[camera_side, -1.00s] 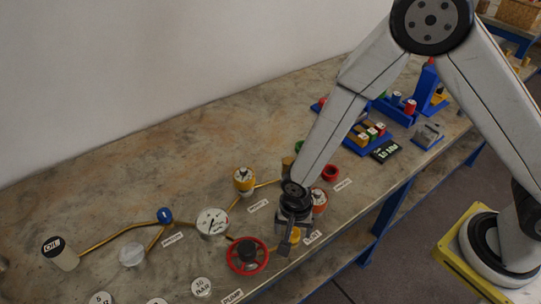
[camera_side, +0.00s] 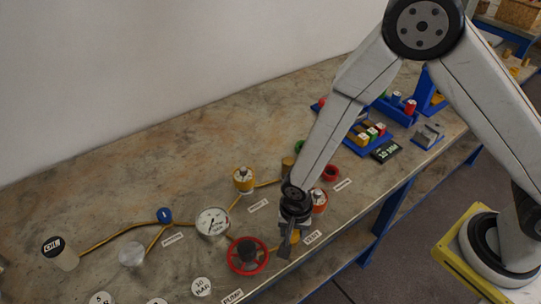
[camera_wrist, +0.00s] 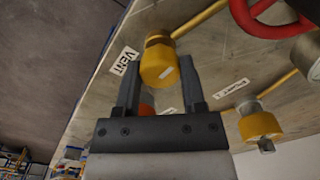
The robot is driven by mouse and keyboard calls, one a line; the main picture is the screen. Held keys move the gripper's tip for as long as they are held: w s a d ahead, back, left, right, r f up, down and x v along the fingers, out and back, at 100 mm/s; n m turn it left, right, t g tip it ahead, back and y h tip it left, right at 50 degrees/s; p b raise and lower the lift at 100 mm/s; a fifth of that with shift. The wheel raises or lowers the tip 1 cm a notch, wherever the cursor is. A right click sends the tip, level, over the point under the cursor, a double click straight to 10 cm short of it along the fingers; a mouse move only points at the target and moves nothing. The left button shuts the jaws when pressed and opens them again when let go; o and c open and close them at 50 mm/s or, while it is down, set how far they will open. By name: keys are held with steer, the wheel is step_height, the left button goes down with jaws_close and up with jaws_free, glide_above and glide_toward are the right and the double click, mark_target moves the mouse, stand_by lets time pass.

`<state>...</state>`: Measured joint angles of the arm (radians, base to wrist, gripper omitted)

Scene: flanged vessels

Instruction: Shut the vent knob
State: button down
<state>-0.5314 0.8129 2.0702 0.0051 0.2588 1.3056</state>
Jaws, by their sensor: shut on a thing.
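The vent knob (camera_wrist: 158,62) is yellow with a white mark, beside the VENT label (camera_wrist: 124,60) in the wrist view. My gripper (camera_wrist: 159,72) has one finger on each side of the knob and is shut on it. In the side view my gripper (camera_side: 287,243) points down at the bench's front edge, just right of the red handwheel, and mostly hides the knob. The white mark faces the wrist camera.
The red handwheel (camera_side: 248,256) stands close on the left, and an orange-and-white piece (camera_side: 319,201) close behind on the right. A dial gauge (camera_side: 212,222), a yellow knob (camera_side: 243,180) and brass pipes lie farther left. The bare bench (camera_side: 120,190) is clear at the back.

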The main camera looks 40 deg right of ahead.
steer(key=shift+n, duration=0.4)
steer(key=n, duration=1.2)
steer(key=shift+n, duration=0.3)
steer(key=n, duration=0.4)
steer(key=shift+n, duration=0.3)
steer(key=shift+c, duration=0.9)
jaws_free()
